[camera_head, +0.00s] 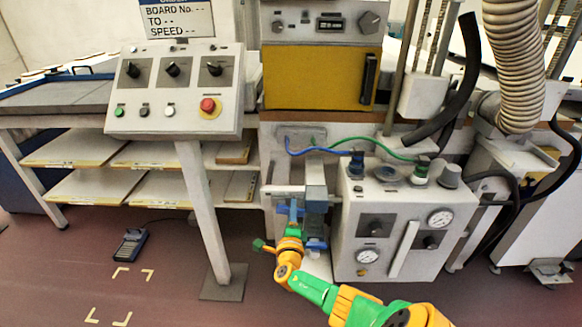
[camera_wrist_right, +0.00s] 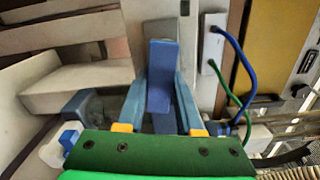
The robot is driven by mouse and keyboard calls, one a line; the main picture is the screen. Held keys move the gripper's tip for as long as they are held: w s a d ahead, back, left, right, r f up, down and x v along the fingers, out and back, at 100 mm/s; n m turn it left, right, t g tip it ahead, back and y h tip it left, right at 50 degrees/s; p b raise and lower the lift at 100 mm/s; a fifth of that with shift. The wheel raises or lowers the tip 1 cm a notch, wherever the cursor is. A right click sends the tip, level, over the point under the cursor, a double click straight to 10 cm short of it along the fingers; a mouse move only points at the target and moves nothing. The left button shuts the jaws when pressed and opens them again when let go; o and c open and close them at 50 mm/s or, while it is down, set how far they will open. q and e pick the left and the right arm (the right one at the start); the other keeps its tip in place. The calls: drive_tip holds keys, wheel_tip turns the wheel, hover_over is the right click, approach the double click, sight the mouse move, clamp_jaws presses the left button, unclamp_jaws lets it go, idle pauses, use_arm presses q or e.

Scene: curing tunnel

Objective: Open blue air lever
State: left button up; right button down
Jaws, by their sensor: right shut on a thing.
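The blue air lever (camera_wrist_right: 161,62) is a flat blue bar standing upright in the right wrist view, between the two blue fingers of my right gripper (camera_wrist_right: 161,85). The fingers are shut on it, one on each side. In the camera_head view my right gripper (camera_head: 290,208) reaches up to the pipework left of the grey control box. The lever is small there and mostly hidden by the fingers. My left gripper is not in view.
A grey box with gauges (camera_head: 402,225) stands just right of my right gripper. Blue (camera_head: 318,150) and green (camera_head: 372,140) hoses run above it. A button panel (camera_head: 175,90) on a post (camera_head: 205,210) stands to the left. The floor at the lower left is mostly clear.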

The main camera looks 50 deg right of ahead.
drive_tip(key=shift+r+n+p, duration=0.4)
drive_tip(key=shift+n+p, duration=0.15)
drive_tip(key=shift+n, duration=0.45)
drive_tip(key=c, duration=0.6)
unclamp_jaws()
drive_tip(key=shift+o, duration=0.2)
drive_tip(key=p+v, duration=0.3)
drive_tip(key=v, duration=0.4)
drive_tip(key=shift+p, duration=0.35)
